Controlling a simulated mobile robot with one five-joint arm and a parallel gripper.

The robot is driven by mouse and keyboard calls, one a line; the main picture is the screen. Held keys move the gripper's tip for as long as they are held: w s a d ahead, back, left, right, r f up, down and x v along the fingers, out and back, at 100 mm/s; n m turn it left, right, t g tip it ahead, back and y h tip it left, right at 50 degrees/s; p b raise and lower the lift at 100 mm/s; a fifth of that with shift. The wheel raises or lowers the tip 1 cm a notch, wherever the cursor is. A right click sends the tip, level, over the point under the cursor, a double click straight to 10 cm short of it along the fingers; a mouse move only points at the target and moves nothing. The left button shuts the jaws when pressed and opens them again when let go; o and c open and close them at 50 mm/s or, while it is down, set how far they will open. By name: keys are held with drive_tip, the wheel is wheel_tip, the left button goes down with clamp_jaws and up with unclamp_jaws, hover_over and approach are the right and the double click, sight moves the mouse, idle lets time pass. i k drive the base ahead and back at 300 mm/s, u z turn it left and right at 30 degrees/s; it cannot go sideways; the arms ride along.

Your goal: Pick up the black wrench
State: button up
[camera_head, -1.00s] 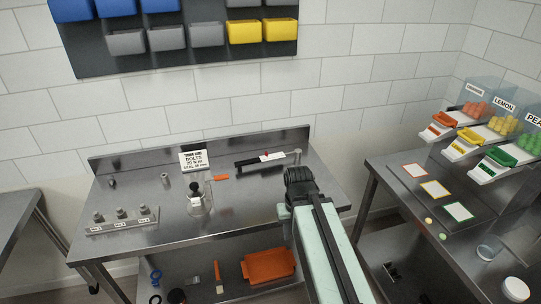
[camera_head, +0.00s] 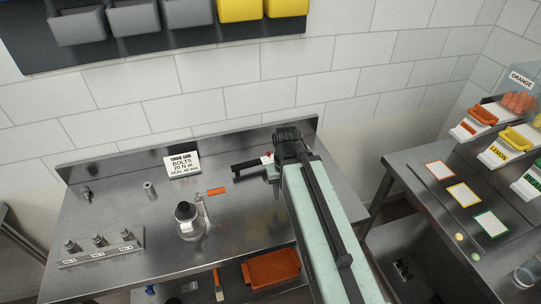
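The black wrench (camera_head: 246,168) lies on the steel bench towards the back. Its black handle end points left, and a small red mark shows beside the handle. The right part of the wrench is hidden behind my arm. My gripper (camera_head: 287,141) is at the end of my pale green arm, over the right part of the wrench in the picture. Its fingers cannot be made out, nor whether it touches the wrench.
A torque card (camera_head: 182,166) stands at the back of the bench (camera_head: 130,215). A clear fixture with a dark knob (camera_head: 185,211) and an orange handle (camera_head: 216,191) is at mid-bench. A bolt rack (camera_head: 100,248) is front left. A second table with coloured cards (camera_head: 463,195) stands right.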

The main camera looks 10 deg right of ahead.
sight(265, 160)
drive_tip(key=z, duration=0.1)
drive_tip(key=k, duration=0.5)
drive_tip(key=u, duration=3.9)
drive_tip(key=k, duration=0.65)
drive_tip(key=z, duration=1.3)
